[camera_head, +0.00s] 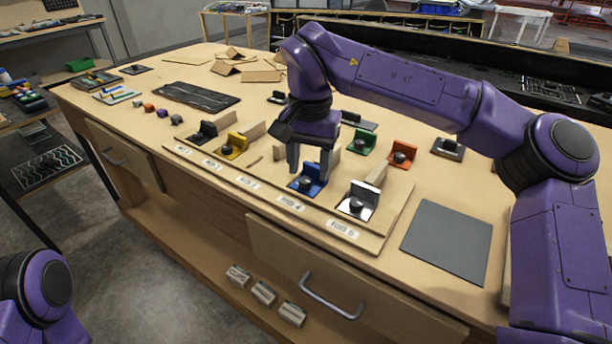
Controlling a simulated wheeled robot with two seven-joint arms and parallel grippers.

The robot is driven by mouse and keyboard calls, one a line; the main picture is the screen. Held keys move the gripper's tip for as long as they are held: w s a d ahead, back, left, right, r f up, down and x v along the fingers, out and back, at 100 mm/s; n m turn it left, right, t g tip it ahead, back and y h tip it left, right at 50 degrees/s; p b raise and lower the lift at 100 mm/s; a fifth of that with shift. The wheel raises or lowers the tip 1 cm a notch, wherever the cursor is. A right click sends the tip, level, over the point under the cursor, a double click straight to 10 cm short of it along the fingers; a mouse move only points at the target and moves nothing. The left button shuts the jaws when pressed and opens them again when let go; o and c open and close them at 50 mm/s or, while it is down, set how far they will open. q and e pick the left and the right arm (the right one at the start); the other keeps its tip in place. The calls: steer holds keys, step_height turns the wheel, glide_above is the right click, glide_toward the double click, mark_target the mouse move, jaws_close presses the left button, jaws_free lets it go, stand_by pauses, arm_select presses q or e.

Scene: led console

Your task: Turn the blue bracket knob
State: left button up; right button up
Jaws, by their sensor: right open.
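The blue bracket (317,188) stands on the wooden board near the front edge of the workbench. Its dark round knob (306,183) is on the near face, low in front. My right gripper (309,168) points down just above and around the bracket, with its two fingers apart. One finger is to the left of the bracket and one to the right; I cannot tell whether either touches it. Part of the bracket's top is hidden behind the fingers. My left gripper is out of view; only a purple part of my left arm shows at lower left.
A white bracket (357,208) stands close on the right and a yellow bracket (235,145) on the left. Green (363,141) and orange (402,152) brackets stand behind. A grey mat (447,241) lies clear at the right. A drawer handle (331,297) juts out below.

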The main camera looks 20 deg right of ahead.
mark_target(305, 180)
steer(key=w+f, duration=0.2)
steer(key=f, duration=0.1)
steer(key=w+f, duration=0.1)
steer(key=shift+a+f, duration=0.1)
steer(key=shift+f, duration=0.1)
steer(key=shift+s+r, duration=0.15)
steer(key=shift+s, duration=0.15)
steer(key=shift+s+r, duration=0.15)
steer(key=shift+s, duration=0.1)
steer(key=shift+c, duration=1)
steer(key=c, duration=0.5)
steer(key=shift+w, duration=0.1)
jaws_close()
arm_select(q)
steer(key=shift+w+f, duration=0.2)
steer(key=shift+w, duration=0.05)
